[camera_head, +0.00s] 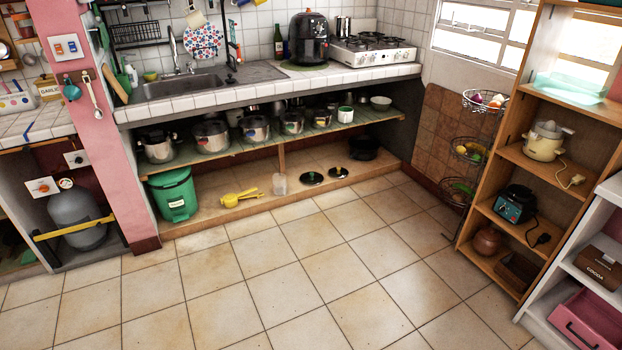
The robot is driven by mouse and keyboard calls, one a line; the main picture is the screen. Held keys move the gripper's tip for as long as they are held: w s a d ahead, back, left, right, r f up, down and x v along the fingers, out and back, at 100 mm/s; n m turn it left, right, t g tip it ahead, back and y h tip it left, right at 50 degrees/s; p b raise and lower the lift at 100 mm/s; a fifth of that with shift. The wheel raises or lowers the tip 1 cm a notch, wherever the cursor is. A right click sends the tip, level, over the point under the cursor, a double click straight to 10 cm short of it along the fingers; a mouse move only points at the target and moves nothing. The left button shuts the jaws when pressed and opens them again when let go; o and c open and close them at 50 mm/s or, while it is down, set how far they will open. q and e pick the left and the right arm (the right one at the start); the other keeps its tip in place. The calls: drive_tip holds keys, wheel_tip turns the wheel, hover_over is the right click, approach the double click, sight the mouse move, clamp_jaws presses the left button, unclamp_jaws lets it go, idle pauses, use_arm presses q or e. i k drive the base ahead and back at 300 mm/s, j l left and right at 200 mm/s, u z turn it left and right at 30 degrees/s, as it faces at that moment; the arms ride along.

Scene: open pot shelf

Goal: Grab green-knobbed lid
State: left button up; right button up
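The left lid (312,178) appears to have a small green knob. The other lid (338,173) lies just to its right, with a dark knob; its color is hard to tell at this size. Neither of my grippers is in view, so nothing is near the lids.
A pot shelf (285,140) runs above. A green bin (174,195) stands left. The tiled floor (310,260) in front is clear.

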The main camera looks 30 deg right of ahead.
sight(309, 178)
drive_tip(key=i+l+z, duration=0.6)
drive_tip(key=i, duration=0.25)
drive_tip(key=i+l+z, duration=0.15)
drive_tip(key=i+z, duration=0.15)
drive_tip(key=i, duration=0.15)
drive_tip(key=i+z, duration=0.3)
drive_tip(key=i, duration=0.2)
